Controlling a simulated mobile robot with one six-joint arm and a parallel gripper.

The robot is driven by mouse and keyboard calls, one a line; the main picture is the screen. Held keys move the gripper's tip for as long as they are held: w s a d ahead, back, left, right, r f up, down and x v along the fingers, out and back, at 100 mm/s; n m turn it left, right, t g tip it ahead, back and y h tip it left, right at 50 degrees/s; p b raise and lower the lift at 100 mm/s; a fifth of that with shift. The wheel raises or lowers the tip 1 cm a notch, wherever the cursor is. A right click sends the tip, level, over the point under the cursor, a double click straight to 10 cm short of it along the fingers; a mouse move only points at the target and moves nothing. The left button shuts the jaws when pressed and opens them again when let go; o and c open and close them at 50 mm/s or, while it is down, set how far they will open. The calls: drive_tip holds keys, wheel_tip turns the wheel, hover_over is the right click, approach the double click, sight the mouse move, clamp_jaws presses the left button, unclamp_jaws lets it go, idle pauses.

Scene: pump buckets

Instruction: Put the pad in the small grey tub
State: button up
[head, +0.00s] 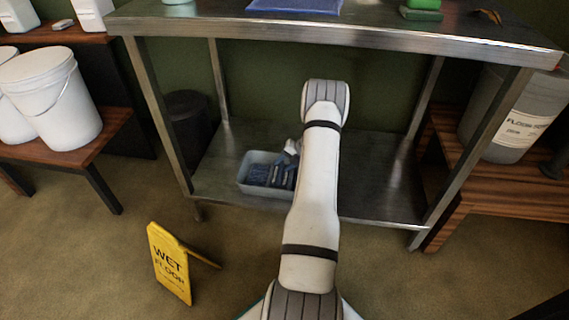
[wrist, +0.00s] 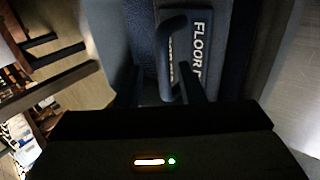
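The small grey tub (head: 253,189) sits on the lower steel shelf, left of my arm. A dark blue pad (head: 259,174) with pale lettering lies inside it. My gripper (head: 287,171) reaches down into the tub at the pad's right part, partly hidden by my arm. In the wrist view the pad (wrist: 143,38) shows a label reading "FLOOR", with dark gripper parts (wrist: 186,84) in front of it. The finger gap is too dark to tell whether they grip it.
The steel table top (head: 330,30) overhangs the shelf (head: 370,190), which is clear right of the arm. Table legs stand at both sides. A yellow wet-floor sign (head: 169,263) stands in front at left. White buckets (head: 60,100) and a large container (head: 505,120) stand on side benches.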

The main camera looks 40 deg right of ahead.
drive_tip(key=shift+r, duration=0.3)
drive_tip(key=p+v, duration=0.5)
drive_tip(key=v, duration=0.7)
drive_tip(key=shift+r, duration=0.3)
